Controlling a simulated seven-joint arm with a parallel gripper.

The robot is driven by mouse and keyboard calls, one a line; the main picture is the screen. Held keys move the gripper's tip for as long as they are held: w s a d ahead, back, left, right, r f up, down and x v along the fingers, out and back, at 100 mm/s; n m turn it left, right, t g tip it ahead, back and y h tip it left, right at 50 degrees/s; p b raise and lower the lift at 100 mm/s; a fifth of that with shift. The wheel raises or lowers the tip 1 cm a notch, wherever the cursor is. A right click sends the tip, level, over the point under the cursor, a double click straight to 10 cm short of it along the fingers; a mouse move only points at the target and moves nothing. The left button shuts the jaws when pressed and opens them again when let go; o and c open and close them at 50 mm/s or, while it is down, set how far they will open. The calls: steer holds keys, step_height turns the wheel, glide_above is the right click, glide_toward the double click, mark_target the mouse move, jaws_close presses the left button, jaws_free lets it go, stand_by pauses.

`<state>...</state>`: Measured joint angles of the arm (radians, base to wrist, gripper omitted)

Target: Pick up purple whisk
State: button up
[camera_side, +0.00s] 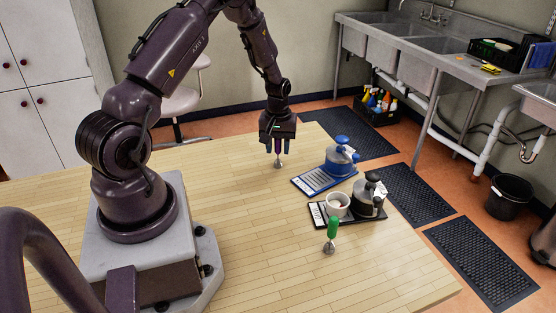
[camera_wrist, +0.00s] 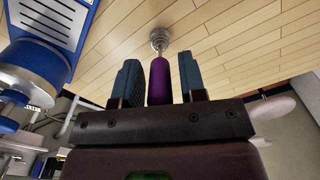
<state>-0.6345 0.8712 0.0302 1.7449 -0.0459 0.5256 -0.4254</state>
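The purple whisk (camera_side: 278,163) stands upright on the wooden table, its metal end down and its purple handle up between my fingers. In the wrist view the purple handle (camera_wrist: 159,82) sits between the two blue-grey fingers, with a visible gap on each side. My gripper (camera_side: 275,151) points down over the whisk and is open; it also shows in the wrist view (camera_wrist: 161,74). The upper end of the handle is hidden by the gripper body in the wrist view.
Nearer, a white cup (camera_side: 337,205) and a grey-black kettle (camera_side: 367,201) stand on a dark tray (camera_side: 318,214). A green whisk (camera_side: 333,228) stands in front. The table (camera_side: 215,185) left of the gripper is clear.

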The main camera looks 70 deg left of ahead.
jaws_close()
steer(key=shift+r, duration=0.15)
